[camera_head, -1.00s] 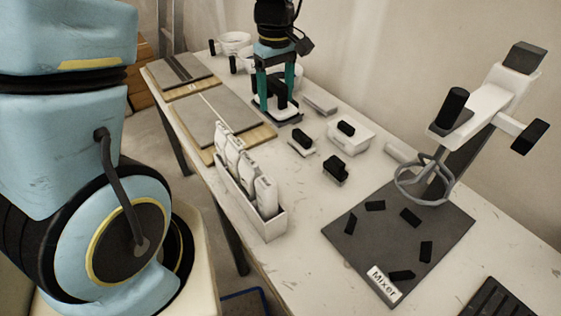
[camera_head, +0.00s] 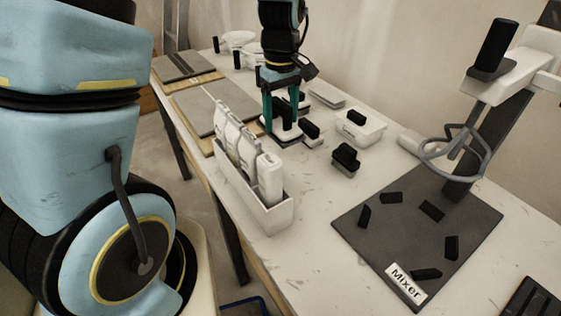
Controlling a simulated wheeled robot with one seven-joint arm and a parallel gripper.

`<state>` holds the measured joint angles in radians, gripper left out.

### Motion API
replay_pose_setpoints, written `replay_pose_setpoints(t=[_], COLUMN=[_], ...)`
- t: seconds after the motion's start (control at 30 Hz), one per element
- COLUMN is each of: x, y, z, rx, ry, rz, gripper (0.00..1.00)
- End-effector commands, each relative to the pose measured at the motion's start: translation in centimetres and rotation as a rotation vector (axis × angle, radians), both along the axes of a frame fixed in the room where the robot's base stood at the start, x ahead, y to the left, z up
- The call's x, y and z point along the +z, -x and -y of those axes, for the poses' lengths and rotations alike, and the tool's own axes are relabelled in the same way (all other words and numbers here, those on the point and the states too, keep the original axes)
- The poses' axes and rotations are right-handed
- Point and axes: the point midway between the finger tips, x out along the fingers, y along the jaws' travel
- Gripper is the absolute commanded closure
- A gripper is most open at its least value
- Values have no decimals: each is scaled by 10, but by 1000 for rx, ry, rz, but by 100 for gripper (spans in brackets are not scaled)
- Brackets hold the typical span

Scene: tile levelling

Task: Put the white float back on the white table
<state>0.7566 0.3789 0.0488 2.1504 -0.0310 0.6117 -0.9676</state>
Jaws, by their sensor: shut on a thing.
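My gripper points down and is shut on the float. The fingers hide part of the float. I cannot tell whether its underside touches the table. A small black-handled tool (camera_head: 311,133) stands close to its right.
A white caddy (camera_head: 268,217) with white bottles stands in front of my gripper. Grey boards (camera_head: 207,105) lie to the left. A black-handled white box (camera_head: 361,128) and a dark block (camera_head: 345,160) are to the right, beyond them the mixer (camera_head: 470,150) on its dark mat.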

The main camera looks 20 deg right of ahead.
Motion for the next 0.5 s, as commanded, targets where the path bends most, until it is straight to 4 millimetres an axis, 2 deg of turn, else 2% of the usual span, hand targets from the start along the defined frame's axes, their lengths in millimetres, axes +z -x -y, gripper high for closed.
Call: replay_pose_setpoints(t=[0.2,0.37,0.5], x=[-37,-51,-71], y=[1,0,1], z=[-1,-1,-1], rx=[1,1,0], ry=[-4,-2,-4], rz=[-4,-3,-4], gripper=[100,100,100])
